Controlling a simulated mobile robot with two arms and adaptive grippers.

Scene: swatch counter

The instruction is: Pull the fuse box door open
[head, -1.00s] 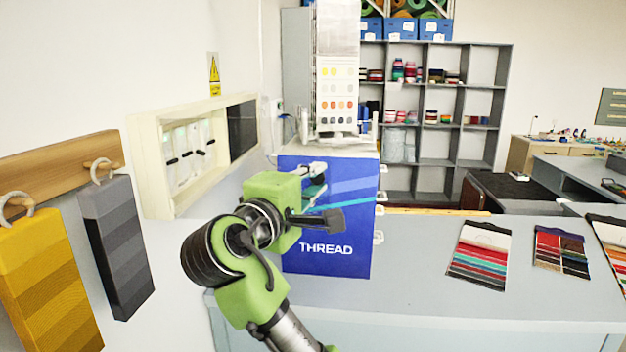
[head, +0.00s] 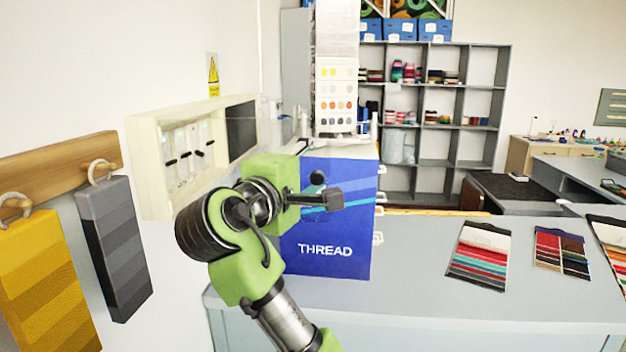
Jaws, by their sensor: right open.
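The fuse box (head: 142,170) is a cream frame on the left wall, with several black-handled switches inside and a dark panel at its right end. A faint, see-through edge shows by its right end; I cannot tell whether this is the door or how far the door stands open. My right gripper (head: 314,178) is open, in front of the blue thread cabinet and right of the fuse box. My left gripper is out of view.
The blue thread cabinet (head: 325,250) stands on the grey counter (head: 420,285) behind my wrist. Yellow (head: 45,270) and grey (head: 115,250) swatches hang from a wooden rail at left. Fabric cards (head: 478,255) lie at right; the counter between is clear.

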